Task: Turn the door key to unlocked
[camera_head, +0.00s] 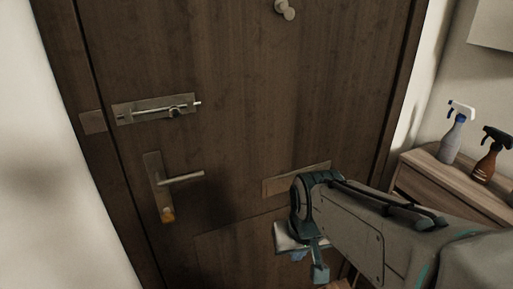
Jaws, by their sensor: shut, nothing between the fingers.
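The door key (167,214) is a small orange-gold piece at the bottom of a tall metal lock plate (155,172) on the brown door (240,90). From this view I cannot tell which way the key is turned. A lever handle (182,178) sticks out to the right above it. My gripper (318,270) shows in part at the lower middle, below the end of my arm. It is shut and empty, to the right of the key and apart from it. Its fingertips are hard to make out.
A slide bolt (157,109) sits above the handle, and a metal mail-slot plate (297,179) is behind my arm. A knob (285,9) is higher up. At right, a wooden cabinet (430,188) holds a grey spray bottle (453,138) and a brown one (486,163).

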